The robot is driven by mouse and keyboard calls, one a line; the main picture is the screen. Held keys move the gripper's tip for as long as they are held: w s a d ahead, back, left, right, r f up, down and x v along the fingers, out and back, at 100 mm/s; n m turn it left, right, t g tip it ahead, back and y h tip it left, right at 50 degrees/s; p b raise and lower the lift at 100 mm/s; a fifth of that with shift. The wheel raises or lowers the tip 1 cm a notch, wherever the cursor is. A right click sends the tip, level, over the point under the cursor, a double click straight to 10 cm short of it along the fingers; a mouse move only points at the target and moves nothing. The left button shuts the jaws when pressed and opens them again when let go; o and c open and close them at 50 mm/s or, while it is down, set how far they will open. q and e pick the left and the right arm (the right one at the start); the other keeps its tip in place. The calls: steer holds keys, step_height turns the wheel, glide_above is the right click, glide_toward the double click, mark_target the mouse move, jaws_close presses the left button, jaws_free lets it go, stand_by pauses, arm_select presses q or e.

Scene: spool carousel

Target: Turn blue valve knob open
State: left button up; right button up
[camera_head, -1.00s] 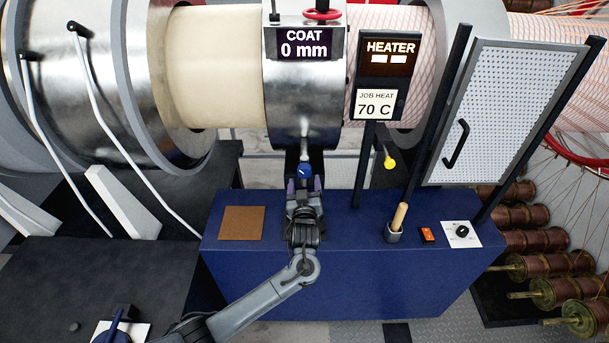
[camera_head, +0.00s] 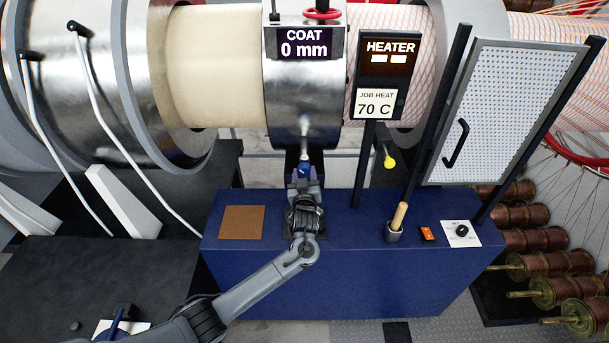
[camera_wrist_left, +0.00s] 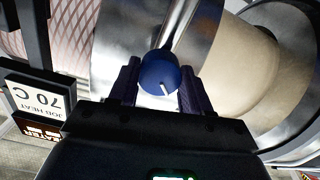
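The blue valve knob (camera_head: 306,169) sits at the lower end of a metal stem under the coating ring. It also shows in the left wrist view (camera_wrist_left: 160,72) as a round blue knob with a white mark pointing down and right. My left gripper (camera_head: 306,178) is right at the knob. In the left wrist view its two dark fingers (camera_wrist_left: 160,85) stand apart, one on each side of the knob. Whether they touch it is hard to tell. My right gripper is not in view.
The blue cabinet (camera_head: 350,270) lies below, with a brown pad (camera_head: 241,222), a wooden-handled tool in a cup (camera_head: 394,234) and a black dial (camera_head: 462,230). The heater sign (camera_head: 388,52) and a yellow knob (camera_head: 389,162) are to the right. The display reads COAT 0 mm.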

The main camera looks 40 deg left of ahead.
arm_select(q)
steer(key=c, duration=0.3)
